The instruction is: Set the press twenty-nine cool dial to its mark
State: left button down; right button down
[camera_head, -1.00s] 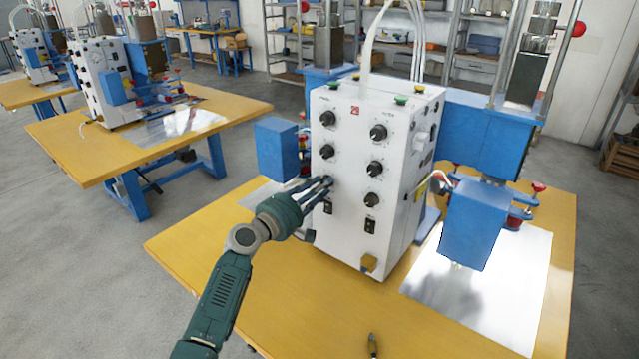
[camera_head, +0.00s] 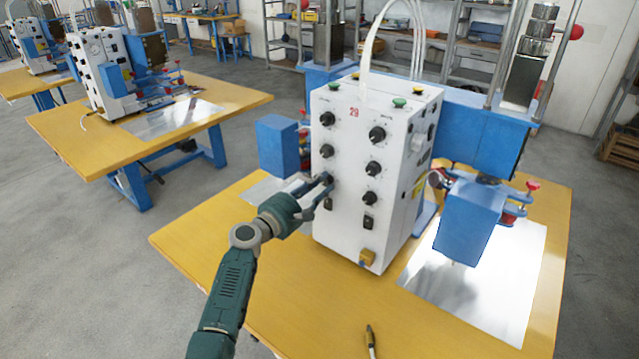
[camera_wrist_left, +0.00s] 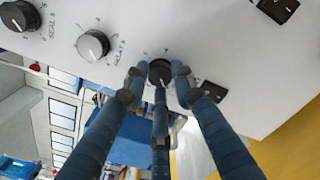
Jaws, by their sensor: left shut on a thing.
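The press marked 29 is a white control box (camera_head: 345,235) with black dials in two columns on its front. My left gripper (camera_head: 320,183) is at the lowest dial of the left column. In the left wrist view its blue fingers (camera_wrist_left: 160,85) are shut around that black dial (camera_wrist_left: 161,70), whose white pointer line shows between the fingertips. Small scale marks show above it, but its label is hidden. The dials labelled SEAL B (camera_wrist_left: 20,15) and DELAY B (camera_wrist_left: 92,45) are beside it. My right gripper is not in view.
A black switch (camera_head: 328,203) sits just below the held dial. A blue press head (camera_head: 275,147) is left of the box, another (camera_head: 470,225) right of it.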

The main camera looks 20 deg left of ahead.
pick_arm(q)
jog(key=shift+f, duration=0.1)
dwell(0.4)
jog(key=c, duration=1.4)
grip_release()
jog(key=shift+c, duration=0.2)
jog(key=v, duration=1.2)
